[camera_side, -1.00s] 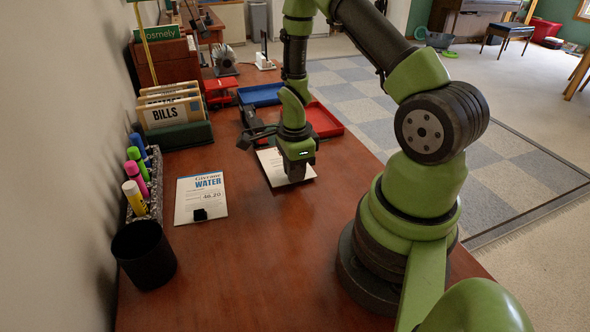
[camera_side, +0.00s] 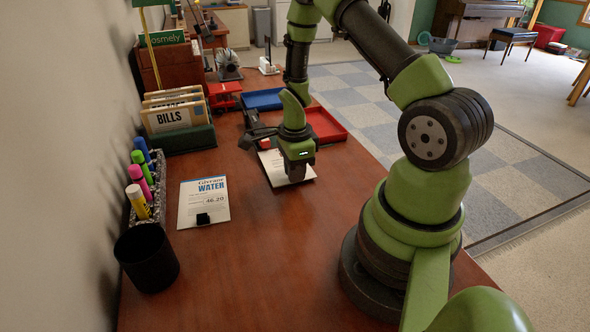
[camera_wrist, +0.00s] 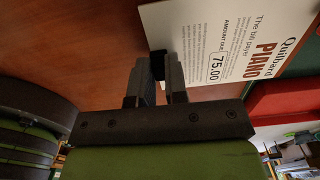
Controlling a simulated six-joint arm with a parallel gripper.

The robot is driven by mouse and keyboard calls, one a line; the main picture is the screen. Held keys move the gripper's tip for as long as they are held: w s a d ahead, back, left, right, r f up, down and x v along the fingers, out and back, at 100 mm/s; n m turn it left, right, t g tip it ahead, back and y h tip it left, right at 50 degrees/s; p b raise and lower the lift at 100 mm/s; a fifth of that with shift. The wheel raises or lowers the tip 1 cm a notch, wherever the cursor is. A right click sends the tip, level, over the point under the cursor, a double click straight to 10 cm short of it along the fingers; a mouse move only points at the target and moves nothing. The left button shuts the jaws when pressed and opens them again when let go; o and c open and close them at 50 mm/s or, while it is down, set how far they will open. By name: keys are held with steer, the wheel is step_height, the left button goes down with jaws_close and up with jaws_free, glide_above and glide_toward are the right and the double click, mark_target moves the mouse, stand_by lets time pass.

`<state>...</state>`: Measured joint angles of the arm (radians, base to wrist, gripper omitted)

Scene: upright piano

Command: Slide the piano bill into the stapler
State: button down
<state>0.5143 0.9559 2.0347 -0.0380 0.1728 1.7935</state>
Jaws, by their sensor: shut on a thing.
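The piano bill (camera_wrist: 235,40) is a white sheet printed "Quillard PIANO", 75.00. In the side view the bill (camera_side: 273,167) lies at or just above the desk, partly hidden under my gripper (camera_side: 296,176). In the wrist view my gripper (camera_wrist: 158,74) is shut on a small black block (camera_wrist: 157,60) at the bill's edge. The stapler (camera_side: 257,131) appears as a dark device with a red part, just beyond the bill's far edge. I cannot tell whether the bill's edge is inside its mouth.
A water bill (camera_side: 190,205) with a black block lies on the left. A BILLS file rack (camera_side: 185,137), marker holder (camera_side: 155,185) and black cup (camera_side: 147,258) line the wall. Blue (camera_side: 263,99) and red (camera_side: 330,125) trays stand beyond the bill. The front desk is clear.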

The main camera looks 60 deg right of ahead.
steer(key=shift+w+d, duration=0.7)
steer(key=shift+w+d, duration=0.2)
steer(key=shift+d, duration=0.05)
stand_by(0.6)
steer(key=shift+w+d, duration=0.3)
steer(key=shift+w, duration=0.05)
steer(key=shift+w+d, duration=0.15)
steer(key=shift+d, duration=0.05)
stand_by(0.6)
steer(key=c, duration=0.6)
jaws_free()
steer(key=shift+r, duration=0.1)
steer(key=shift+r, duration=3.4)
